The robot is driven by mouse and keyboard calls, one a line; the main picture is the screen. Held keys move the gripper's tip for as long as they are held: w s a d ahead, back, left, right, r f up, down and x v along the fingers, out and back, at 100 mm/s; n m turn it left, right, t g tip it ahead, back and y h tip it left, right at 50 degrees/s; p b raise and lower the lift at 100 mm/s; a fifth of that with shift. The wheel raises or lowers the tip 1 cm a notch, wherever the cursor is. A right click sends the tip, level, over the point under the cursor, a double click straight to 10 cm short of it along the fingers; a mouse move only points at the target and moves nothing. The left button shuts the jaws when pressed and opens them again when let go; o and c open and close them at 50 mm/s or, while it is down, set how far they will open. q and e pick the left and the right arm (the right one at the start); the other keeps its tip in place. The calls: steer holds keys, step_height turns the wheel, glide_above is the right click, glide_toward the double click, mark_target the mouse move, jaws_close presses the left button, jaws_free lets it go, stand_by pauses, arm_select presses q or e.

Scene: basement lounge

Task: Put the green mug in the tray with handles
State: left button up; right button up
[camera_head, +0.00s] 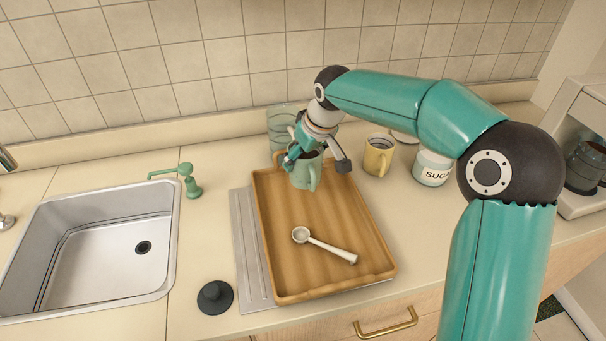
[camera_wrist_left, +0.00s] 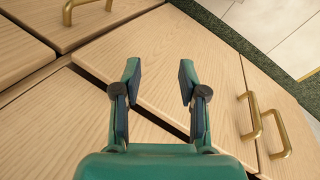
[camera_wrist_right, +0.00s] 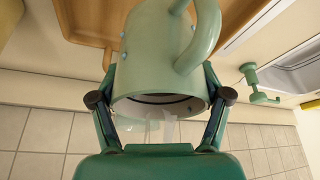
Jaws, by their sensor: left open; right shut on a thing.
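The green mug (camera_head: 306,174) is at the far end of the wooden tray (camera_head: 285,271), over its floor. I cannot tell whether its base touches the tray. My right gripper (camera_head: 315,157) is shut on the mug from the far side. In the right wrist view the mug (camera_wrist_right: 150,70) sits between both fingers, its handle pointing away from the gripper, with the tray (camera_wrist_right: 82,22) beyond. My left gripper (camera_wrist_left: 158,85) is open and empty in front of wooden cabinet doors, seen only in the left wrist view.
A white scoop (camera_head: 325,245) lies in the tray. A yellow mug (camera_head: 378,156), a sugar jar (camera_head: 431,170) and a clear glass (camera_head: 281,122) stand behind or right of it. The sink (camera_head: 105,245), green soap dispenser (camera_head: 190,182) and dark stopper (camera_head: 215,297) are left.

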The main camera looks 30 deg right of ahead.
mark_target(304, 174)
steer(key=shift+f, duration=2.5)
steer(key=shift+f, duration=0.2)
steer(key=o, duration=1.6)
